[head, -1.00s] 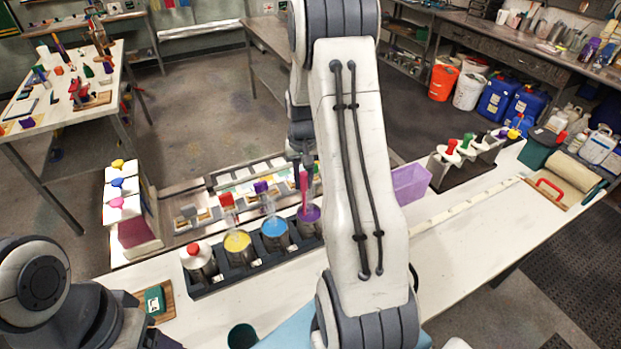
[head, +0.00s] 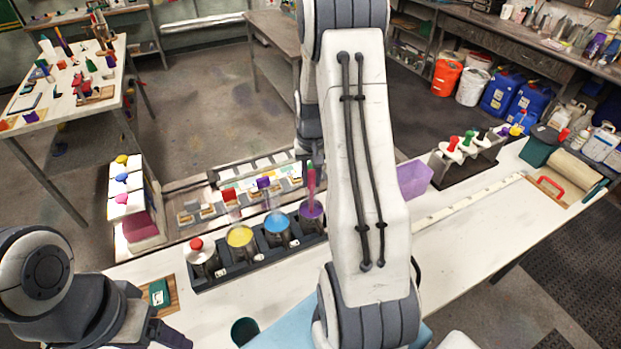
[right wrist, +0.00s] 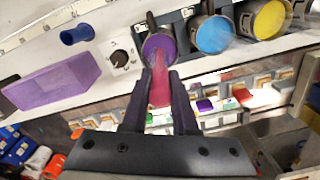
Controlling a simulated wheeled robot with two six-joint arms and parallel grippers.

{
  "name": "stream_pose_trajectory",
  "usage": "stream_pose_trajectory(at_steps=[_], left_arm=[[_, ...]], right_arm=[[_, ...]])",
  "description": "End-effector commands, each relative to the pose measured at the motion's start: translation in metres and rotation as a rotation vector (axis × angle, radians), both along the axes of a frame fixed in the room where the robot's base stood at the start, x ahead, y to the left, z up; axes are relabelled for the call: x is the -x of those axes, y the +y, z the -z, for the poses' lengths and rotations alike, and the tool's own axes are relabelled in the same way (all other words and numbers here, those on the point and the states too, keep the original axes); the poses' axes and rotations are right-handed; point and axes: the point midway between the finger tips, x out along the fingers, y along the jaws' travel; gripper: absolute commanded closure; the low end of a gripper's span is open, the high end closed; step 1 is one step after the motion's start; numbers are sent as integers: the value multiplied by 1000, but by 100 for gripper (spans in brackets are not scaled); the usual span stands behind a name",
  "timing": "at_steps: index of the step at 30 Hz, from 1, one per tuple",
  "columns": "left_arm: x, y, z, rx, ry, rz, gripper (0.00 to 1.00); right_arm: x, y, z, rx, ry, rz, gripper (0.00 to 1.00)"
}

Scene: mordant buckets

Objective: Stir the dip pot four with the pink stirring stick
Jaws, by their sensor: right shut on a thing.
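The pink stirring stick (head: 311,178) stands nearly upright over the pot of purple liquid (head: 311,212), at the right end of the visible row of pots. My right gripper (right wrist: 158,82) is shut on the stick. In the right wrist view, the stick (right wrist: 160,88) reaches from between the fingers to the purple pot's mouth (right wrist: 157,45); its lower end looks inside. My right arm covers the gripper in the head view. No pot number is readable.
A blue pot (head: 277,229), a yellow pot (head: 240,237) and a red-capped jar (head: 202,258) share the black rack (head: 222,279). Clear pieces with red and purple tops stand just behind. A lilac bin (head: 415,180) is to the right. A dark green cup (head: 245,331) stands in front.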

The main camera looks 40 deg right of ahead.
Motion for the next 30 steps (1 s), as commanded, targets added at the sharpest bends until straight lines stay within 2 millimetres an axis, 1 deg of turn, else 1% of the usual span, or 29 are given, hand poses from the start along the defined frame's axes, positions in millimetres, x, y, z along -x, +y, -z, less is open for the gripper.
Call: stream_pose_trajectory(at_steps=[3,14,17,30], left_arm=[[0,0,-1,0,0,0,31],[0,0,-3,0,0,0,31],[0,0,-8,0,0,0,31],[0,0,-40,0,0,0,31]], right_arm=[[-3,-1,0,-1,1,0,100],[-3,-1,-2,-1,1,0,100],[-3,-1,-9,0,0,0,100],[-3,-1,-49,0,0,0,100]])
